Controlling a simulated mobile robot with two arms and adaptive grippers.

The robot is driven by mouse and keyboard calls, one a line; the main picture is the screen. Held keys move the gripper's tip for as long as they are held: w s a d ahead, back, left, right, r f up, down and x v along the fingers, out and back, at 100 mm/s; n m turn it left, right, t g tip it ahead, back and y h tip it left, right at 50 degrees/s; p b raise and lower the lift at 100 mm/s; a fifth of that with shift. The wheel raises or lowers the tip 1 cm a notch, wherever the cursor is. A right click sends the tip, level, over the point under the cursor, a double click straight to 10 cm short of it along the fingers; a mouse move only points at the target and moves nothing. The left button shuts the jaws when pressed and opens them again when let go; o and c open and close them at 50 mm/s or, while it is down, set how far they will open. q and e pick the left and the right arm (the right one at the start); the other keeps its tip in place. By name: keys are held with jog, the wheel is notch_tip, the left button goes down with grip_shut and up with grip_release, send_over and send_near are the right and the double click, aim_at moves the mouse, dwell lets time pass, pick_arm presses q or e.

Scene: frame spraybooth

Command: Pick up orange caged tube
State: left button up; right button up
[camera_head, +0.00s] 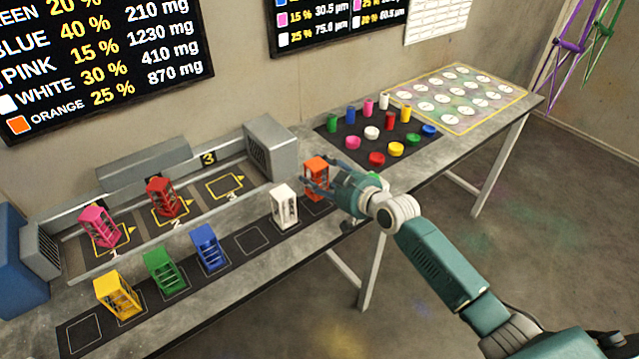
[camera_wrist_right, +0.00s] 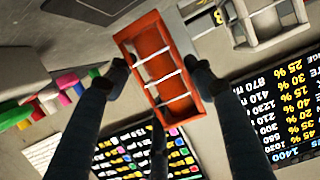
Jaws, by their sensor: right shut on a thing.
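The orange caged tube (camera_head: 316,167) is at the right end of the row, over the black strip. My right gripper (camera_head: 319,183) reaches it from the right and is shut on it. In the right wrist view, the orange frame with pale crossbars (camera_wrist_right: 150,48) sits between dark fingers (camera_wrist_right: 158,72). It looks upright in the head view; whether its base touches the strip is hard to tell. My left gripper is not in view.
A white caged tube (camera_head: 285,208) stands close to the left. Blue (camera_head: 208,248), green (camera_head: 164,271) and yellow (camera_head: 118,294) ones stand farther along. Pink (camera_head: 100,228) and red (camera_head: 163,200) ones occupy booth spots 1 and 2; spot 3 (camera_head: 225,187) is empty. Coloured pots (camera_head: 397,150) stand behind my gripper.

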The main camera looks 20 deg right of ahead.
notch_tip(320, 180, up, 16)
jog(key=b, duration=0.2)
jog(key=s+f+n+g+y, duration=0.1)
jog(key=s+f, duration=0.3)
jog(key=s, duration=0.2)
jog(key=shift+f+y, duration=0.15)
jog(key=shift+y, duration=0.15)
jog(key=s, duration=0.2)
jog(key=s+f+n+y, duration=0.1)
jog(key=s, duration=0.2)
jog(key=s+f+n+g+y, duration=0.1)
jog(key=s, duration=0.2)
jog(key=shift+a+f, duration=0.1)
jog(key=shift+a, duration=0.15)
jog(key=s+a+r+n+g+y, duration=0.1)
jog(key=s+n+g+y, duration=0.2)
jog(key=s, duration=1.2)
jog(key=shift+n, duration=0.5)
jog(key=shift+a+r, duration=0.1)
